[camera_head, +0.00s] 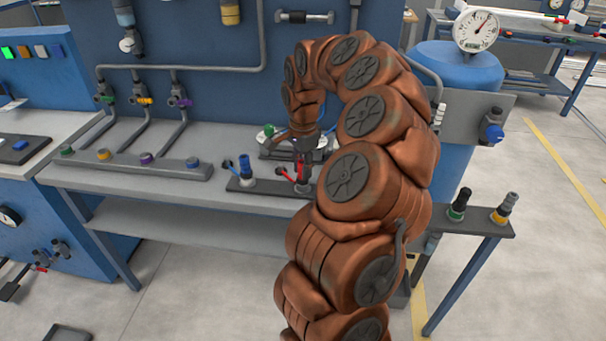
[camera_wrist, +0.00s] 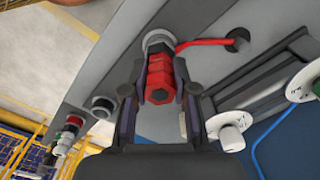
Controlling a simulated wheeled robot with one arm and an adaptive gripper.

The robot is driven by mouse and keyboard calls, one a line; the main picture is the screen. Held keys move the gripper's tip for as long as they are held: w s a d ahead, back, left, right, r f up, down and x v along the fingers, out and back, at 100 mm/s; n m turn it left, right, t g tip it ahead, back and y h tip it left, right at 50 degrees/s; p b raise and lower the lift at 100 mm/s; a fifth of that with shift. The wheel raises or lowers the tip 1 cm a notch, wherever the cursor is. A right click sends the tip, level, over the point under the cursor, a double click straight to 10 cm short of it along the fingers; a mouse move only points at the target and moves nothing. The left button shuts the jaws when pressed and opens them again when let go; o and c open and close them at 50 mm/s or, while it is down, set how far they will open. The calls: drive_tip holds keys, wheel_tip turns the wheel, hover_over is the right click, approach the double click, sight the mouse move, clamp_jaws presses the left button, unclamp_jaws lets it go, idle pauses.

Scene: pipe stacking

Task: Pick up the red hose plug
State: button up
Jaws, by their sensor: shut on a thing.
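The red hose plug (camera_wrist: 160,78) sits between the two fingers of my gripper (camera_wrist: 160,98) in the wrist view. The fingers press on it from both sides. Its far end meets a grey round fitting (camera_wrist: 157,42), and I cannot tell whether it is still seated there. A red hose (camera_wrist: 203,42) runs from there to a dark hole in the grey plate. In the head view my gripper (camera_head: 303,180) points down at the bench, and the red plug (camera_head: 299,172) is mostly hidden by the fingers.
A blue plug (camera_head: 244,166) stands on the same dark strip, left of my gripper. A blue tank (camera_head: 455,80) with a gauge stands behind my arm.

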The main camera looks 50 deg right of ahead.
clamp_jaws()
drive_tip(key=shift+r+b, duration=0.5)
drive_tip(key=shift+r, duration=1.25)
drive_tip(key=s+a+b, duration=0.1)
drive_tip(key=s+a, duration=0.2)
drive_tip(key=s, duration=0.4)
drive_tip(key=s+a+r+b, duration=0.1)
drive_tip(key=s+a+b, duration=0.1)
drive_tip(key=s+a, duration=0.2)
drive_tip(key=s, duration=0.3)
drive_tip(key=shift+a+r, duration=0.25)
drive_tip(key=shift+s, duration=0.1)
wheel_tip(320, 180, up, 8)
drive_tip(key=p, duration=0.1)
drive_tip(key=shift+p, duration=0.4)
